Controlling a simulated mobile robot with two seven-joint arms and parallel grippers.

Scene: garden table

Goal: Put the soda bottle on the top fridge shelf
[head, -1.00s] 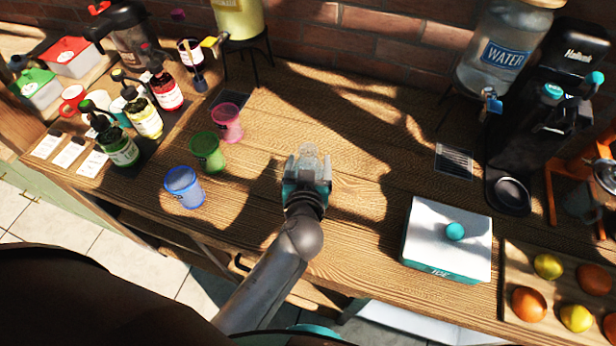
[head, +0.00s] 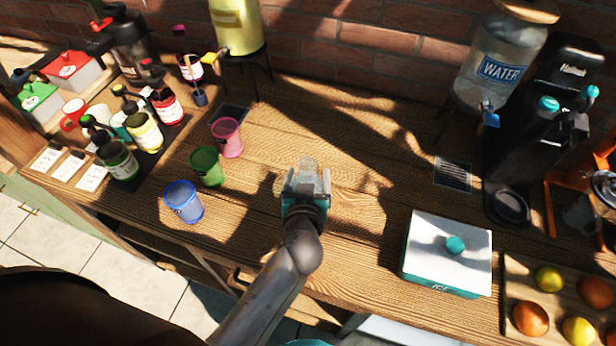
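I cannot make out a soda bottle for certain in the head view. My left gripper (head: 307,182) is over the middle of the table, pointing toward the back wall. A small clear, pale thing (head: 307,165) shows at its fingertips; I cannot tell what it is or whether the fingers are closed on it. My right gripper is not in view. No fridge shelf shows; a pale surface (head: 400,333) below the table's front edge is mostly cut off.
Blue (head: 183,202), green (head: 206,166) and pink (head: 227,137) cups stand left of the gripper. Several syrup bottles (head: 144,132) are at left. A white ice box (head: 425,245), a fruit tray (head: 510,285), a water dispenser (head: 500,70) and a black coffee machine (head: 545,130) are at right.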

